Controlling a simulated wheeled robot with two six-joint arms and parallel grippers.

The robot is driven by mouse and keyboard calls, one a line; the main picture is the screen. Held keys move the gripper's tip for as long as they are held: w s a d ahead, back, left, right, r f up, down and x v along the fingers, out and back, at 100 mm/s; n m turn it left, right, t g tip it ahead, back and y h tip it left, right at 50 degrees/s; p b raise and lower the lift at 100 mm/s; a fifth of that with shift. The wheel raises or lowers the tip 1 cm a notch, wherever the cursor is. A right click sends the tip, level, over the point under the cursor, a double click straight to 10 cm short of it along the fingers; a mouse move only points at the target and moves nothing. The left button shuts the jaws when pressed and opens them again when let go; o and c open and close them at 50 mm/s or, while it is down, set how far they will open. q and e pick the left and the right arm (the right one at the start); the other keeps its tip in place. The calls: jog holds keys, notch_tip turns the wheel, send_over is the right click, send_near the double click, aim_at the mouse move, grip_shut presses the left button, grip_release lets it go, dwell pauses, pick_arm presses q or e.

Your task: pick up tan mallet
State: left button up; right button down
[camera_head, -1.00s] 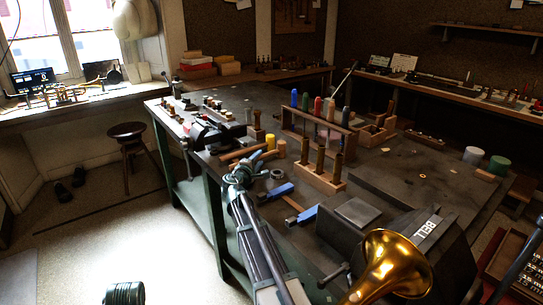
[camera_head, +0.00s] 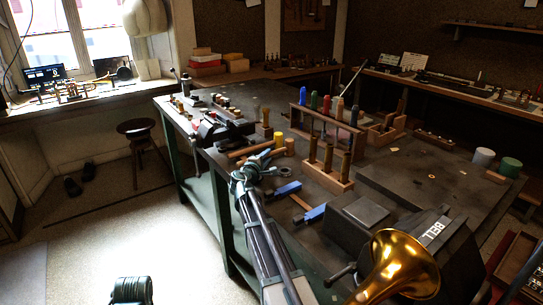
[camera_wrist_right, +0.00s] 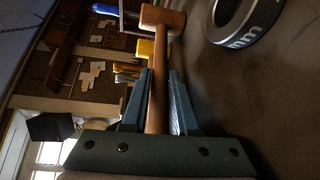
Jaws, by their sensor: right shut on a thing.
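The tan mallet shows in the right wrist view, its tan head (camera_wrist_right: 163,18) beyond my fingertips and its brown handle (camera_wrist_right: 157,95) running back between the fingers. My right gripper (camera_wrist_right: 162,88) is shut on this handle. In the head view my right gripper (camera_head: 262,165) is low over the bench, and the mallet's tan head (camera_head: 290,147) shows just beyond it. Most of the handle is hidden there by the gripper. I cannot tell whether the mallet touches the bench.
A dark ring (camera_wrist_right: 245,18) lies close beside the mallet. A yellow-headed tool (camera_head: 280,138) is just behind it. A brass horn bell (camera_head: 398,265) is at the front right.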

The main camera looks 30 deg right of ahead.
jog(key=shift+r+p, duration=0.55)
jog(key=shift+r, duration=0.1)
notch_tip(320, 180, up, 3)
jog(key=p, duration=0.3)
jog(key=shift+s+a+f+b, duration=0.2)
jog(key=shift+s+a+f, duration=0.05)
jog(key=shift+s+a, duration=0.25)
jog(key=shift+s+a+f+b, duration=0.2)
jog(key=shift+s+a, duration=0.2)
jog(key=shift+a, duration=0.05)
jog(key=v, duration=0.4)
jog(key=f+v, duration=0.1)
jog(key=v, duration=0.9)
jog(key=shift+a+f, duration=0.15)
jog(key=shift+f, duration=0.05)
jog(key=shift+s+a, duration=0.45)
jog(key=shift+a, duration=0.15)
